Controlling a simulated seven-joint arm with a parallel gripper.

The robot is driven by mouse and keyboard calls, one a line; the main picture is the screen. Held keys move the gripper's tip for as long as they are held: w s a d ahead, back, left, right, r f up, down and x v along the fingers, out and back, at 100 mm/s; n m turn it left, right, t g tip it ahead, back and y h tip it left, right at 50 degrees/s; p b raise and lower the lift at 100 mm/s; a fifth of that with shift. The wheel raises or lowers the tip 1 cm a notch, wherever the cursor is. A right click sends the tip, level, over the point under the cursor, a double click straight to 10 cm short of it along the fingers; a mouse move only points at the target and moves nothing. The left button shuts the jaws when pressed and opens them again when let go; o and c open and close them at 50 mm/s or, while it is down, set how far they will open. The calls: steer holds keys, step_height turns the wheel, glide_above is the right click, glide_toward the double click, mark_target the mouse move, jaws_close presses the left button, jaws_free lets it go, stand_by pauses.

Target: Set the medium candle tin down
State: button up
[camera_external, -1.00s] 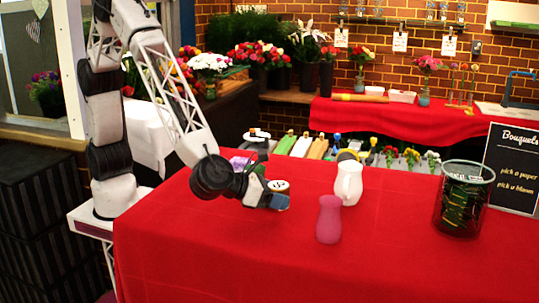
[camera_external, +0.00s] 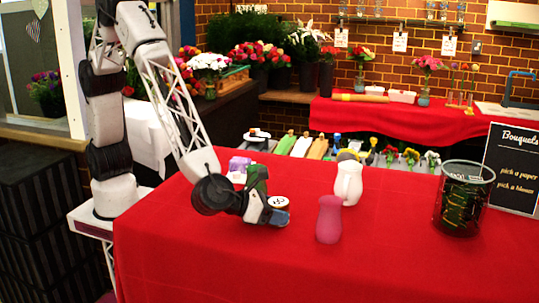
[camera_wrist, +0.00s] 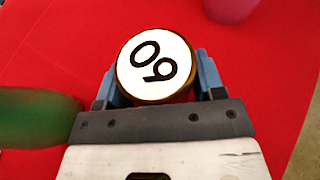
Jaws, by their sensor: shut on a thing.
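The candle tin (camera_external: 279,202) is a short round tin with a white lid and dark numerals. It also shows upright in the wrist view (camera_wrist: 155,67), where the lid faces the camera and reads "60" or "09". My gripper (camera_external: 281,216) is shut on it, with one blue finger on each side of the tin in the wrist view (camera_wrist: 157,78). The tin is low over the red tablecloth (camera_external: 200,265). I cannot tell whether its base touches the cloth. Its lower part is hidden by the fingers.
A pink vase (camera_external: 329,220) stands right of my gripper, and a white pitcher (camera_external: 349,183) stands behind that vase. The front of the table is clear.

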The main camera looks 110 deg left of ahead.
stand_by(0.3)
steer(key=o, duration=1)
steer(key=shift+f, duration=0.15)
steer(key=shift+r, duration=0.2)
steer(key=shift+v, duration=6.05)
